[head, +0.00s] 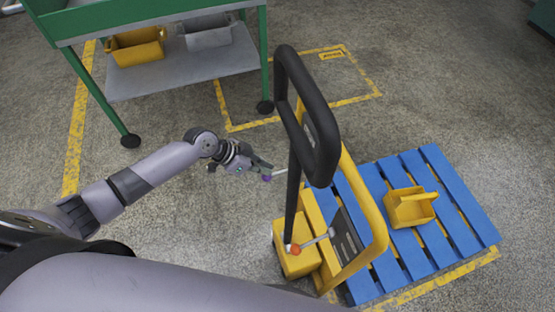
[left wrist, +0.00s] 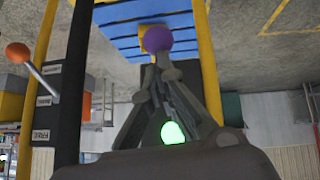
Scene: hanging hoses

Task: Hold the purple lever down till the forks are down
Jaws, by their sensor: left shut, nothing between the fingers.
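The purple lever's round knob (head: 266,178) is on the left side of the yellow pallet truck (head: 368,205), on a thin pale rod. My left gripper (head: 262,168) is right at the knob, shut and empty. In the left wrist view the purple knob (left wrist: 158,39) shows just beyond the shut fingertips (left wrist: 160,76); I cannot tell whether they touch it. A second lever with an orange knob (head: 295,249) is nearer me, and this orange knob (left wrist: 18,53) also shows beside labels in the wrist view. The forks are hidden, so their height cannot be told. My right gripper is out of view.
The truck's black handle loop (head: 325,130) rises right of my left gripper. A blue pallet (head: 435,165) carries a yellow bin (head: 410,207). A green-framed cart (head: 190,72) with bins stands at the back left. Floor left of the truck is clear.

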